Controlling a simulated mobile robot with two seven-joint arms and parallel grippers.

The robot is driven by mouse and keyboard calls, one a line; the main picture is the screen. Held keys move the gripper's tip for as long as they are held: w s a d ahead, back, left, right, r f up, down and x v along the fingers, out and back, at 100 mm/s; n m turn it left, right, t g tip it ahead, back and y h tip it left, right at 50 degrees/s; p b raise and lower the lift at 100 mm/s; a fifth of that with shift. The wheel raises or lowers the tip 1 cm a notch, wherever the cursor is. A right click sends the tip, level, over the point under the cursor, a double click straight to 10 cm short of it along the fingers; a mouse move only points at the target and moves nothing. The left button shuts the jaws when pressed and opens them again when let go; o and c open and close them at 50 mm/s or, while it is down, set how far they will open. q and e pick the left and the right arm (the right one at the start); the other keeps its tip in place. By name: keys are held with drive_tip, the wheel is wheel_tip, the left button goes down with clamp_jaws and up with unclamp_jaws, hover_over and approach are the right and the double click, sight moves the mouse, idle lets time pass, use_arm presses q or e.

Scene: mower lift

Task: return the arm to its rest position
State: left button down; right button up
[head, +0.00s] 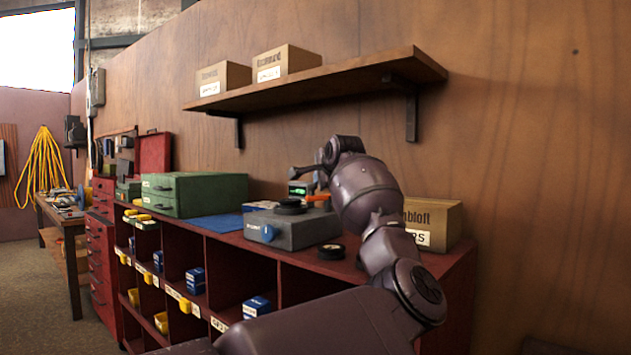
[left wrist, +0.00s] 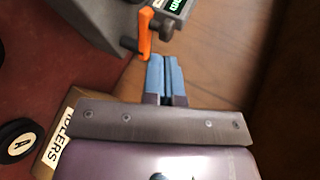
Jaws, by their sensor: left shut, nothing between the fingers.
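My left arm rises from the bottom of the head view in front of the red shelf unit (head: 420,270). It bends upward at the elbow, and its wrist hangs above the worktop. My left gripper (left wrist: 165,80) shows in the left wrist view with its blue fingers shut together and nothing between them. In the head view I cannot make out the fingers clearly. My right gripper is in neither view.
The grey device (head: 285,232) with a blue knob stands beside my arm. A black disc (head: 331,252) and a cardboard box (head: 432,225) are close by. Green cases (head: 195,193) stand farther left. A wall shelf (head: 320,88) with two boxes hangs above.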

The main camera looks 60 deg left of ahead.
use_arm(q)
drive_tip(key=v, duration=0.7)
drive_tip(key=shift+s+d+p, duration=0.15)
drive_tip(key=shift+d+p, duration=0.1)
drive_tip(key=shift+p, duration=0.2)
